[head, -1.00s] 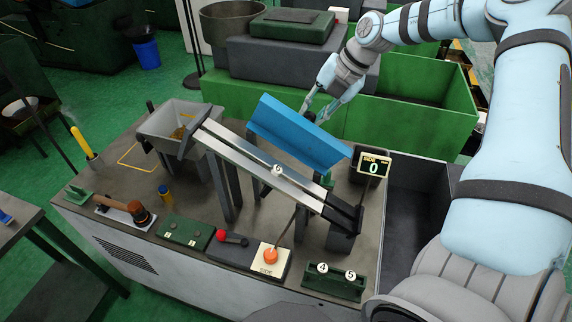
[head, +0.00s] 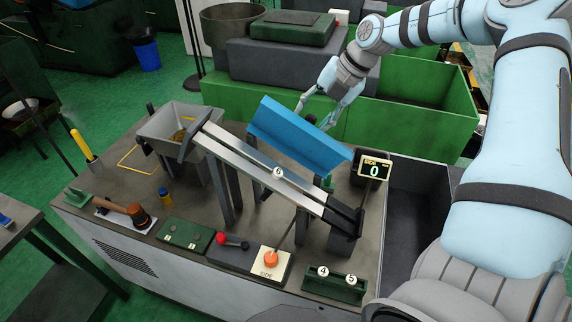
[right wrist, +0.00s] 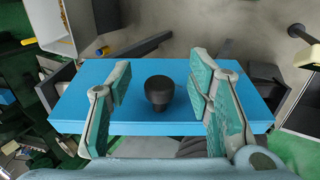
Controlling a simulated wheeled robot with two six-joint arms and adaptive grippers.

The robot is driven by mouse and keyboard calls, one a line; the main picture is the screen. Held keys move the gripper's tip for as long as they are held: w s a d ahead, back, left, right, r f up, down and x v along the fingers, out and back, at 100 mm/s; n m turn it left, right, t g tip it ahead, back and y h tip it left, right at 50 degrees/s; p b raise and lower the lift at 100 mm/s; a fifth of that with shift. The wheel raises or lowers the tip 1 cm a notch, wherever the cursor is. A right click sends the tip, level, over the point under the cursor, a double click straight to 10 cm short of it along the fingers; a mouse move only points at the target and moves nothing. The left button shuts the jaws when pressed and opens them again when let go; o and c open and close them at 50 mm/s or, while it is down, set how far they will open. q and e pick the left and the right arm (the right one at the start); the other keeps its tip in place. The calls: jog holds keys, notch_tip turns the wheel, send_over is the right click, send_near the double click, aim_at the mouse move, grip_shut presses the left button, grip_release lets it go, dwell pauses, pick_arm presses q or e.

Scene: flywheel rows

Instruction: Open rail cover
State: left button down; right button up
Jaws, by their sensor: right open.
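The blue rail cover (head: 295,137) stands tilted up along the far side of the sloping metal rails (head: 262,172), leaving the rails uncovered. My right gripper (head: 314,111) is behind the cover's back face with its fingers spread. In the right wrist view the cover (right wrist: 75,100) fills the middle, with a black knob (right wrist: 159,90) on its face. The knob is between the open fingers, with clear gaps on both sides. My left gripper is not in view.
A grey hopper (head: 168,128) stands at the rails' upper end, and a counter display (head: 374,169) at the lower end. A red-knobbed lever (head: 222,238), an orange button (head: 271,258) and a green holder (head: 335,286) line the front. A green bin (head: 420,125) is behind.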

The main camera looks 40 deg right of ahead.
jog(key=p+v, duration=0.6)
jog(key=v, duration=0.1)
dwell(0.3)
jog(key=shift+a+f, duration=0.1)
